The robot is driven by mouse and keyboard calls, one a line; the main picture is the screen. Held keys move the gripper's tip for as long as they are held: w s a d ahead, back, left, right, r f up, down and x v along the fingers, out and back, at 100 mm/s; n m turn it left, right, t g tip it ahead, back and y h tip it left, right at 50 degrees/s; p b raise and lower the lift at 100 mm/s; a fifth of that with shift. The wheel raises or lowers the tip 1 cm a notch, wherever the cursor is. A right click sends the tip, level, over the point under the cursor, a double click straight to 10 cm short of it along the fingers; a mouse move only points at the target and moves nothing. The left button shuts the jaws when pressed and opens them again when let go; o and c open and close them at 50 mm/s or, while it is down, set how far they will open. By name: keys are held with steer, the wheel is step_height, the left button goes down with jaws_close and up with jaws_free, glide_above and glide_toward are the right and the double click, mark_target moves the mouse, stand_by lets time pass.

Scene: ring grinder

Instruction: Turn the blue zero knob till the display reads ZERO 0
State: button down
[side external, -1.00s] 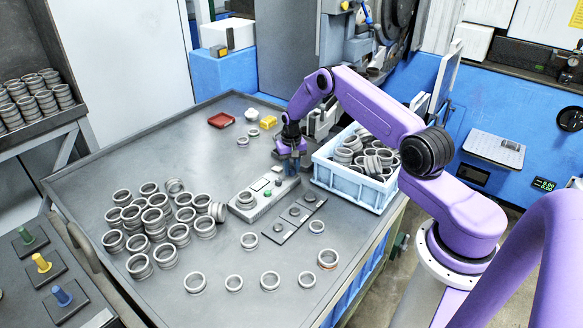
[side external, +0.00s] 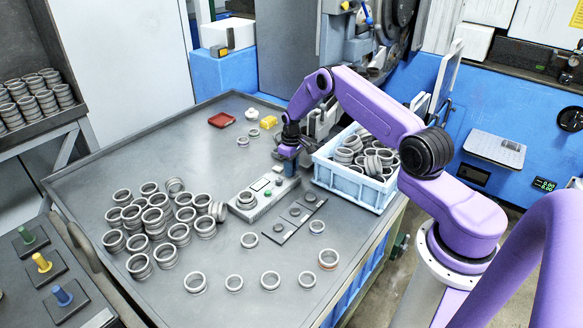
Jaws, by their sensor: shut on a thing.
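The grey gauge block (side external: 248,213) lies near the middle of the table, with a round seat at its near left end and a small display window (side external: 262,184) and a green button on top. The text in the window is too small to read. My gripper (side external: 289,162) points down at the block's far right end and is shut on the blue zero knob there. The fingers mostly hide the knob, so its turn angle cannot be seen.
A light blue crate (side external: 345,184) full of rings stands close to the right of my gripper. Many loose rings (side external: 160,215) lie at left. A dark plate (side external: 294,214) lies in front of the block. A small black readout with green digits (side external: 543,184) is on the blue cabinet.

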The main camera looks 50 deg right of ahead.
stand_by(0.5)
steer(key=c, duration=1.1)
jaws_free()
step_height(320, 180, up, 18)
steer(key=shift+f, duration=0.25)
